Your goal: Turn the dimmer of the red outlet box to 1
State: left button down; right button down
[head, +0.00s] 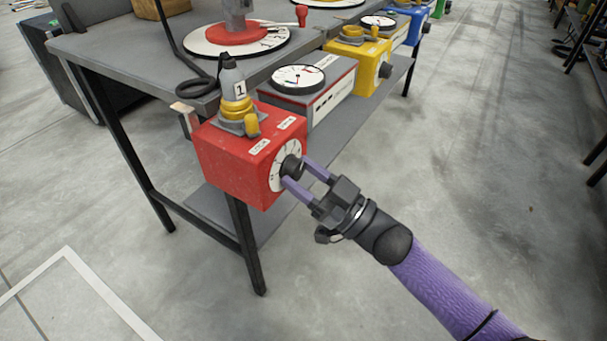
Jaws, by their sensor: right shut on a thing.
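The dial's marks are too small to read, so the knob's setting cannot be told. A grey plug (234,82) marked 1 sits in a yellow collar on top of the box. My left gripper is not in view.
A grey box with a round gauge (299,78) stands right behind the red box. A yellow outlet box (357,62) and a blue one (411,25) stand farther along.

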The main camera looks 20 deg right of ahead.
jog(key=n+g+y, duration=0.1)
jog(key=n, duration=0.2)
jog(key=n+g+y, duration=0.1)
jog(key=n, duration=0.2)
jog(key=shift+w+d, duration=0.1)
jog(key=shift+d, duration=0.05)
jog(key=n+g, duration=0.2)
jog(key=n, duration=0.1)
jog(key=shift+r+n+p, duration=0.1)
jog(key=shift+n+p, duration=0.2)
jog(key=n, duration=0.1)
jog(key=n+g, duration=0.1)
jog(key=n, duration=0.1)
jog(key=shift+w+d+r+n+g+y, duration=0.1)
jog(key=shift+r+n+g+y, duration=0.05)
jog(key=shift+n+g+y, duration=0.15)
jog(key=n+g+p, duration=0.1)
jog(key=n, duration=0.1)
jog(key=shift+n, duration=0.4)
jog(key=shift+r+n+g+p, duration=0.1)
jog(key=shift+n+g+p, duration=0.35)
jog(key=shift+n, duration=0.45)
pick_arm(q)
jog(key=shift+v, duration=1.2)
pick_arm(e)
jog(key=shift+n+h, duration=0.4)
jog(key=shift+n, duration=0.1)
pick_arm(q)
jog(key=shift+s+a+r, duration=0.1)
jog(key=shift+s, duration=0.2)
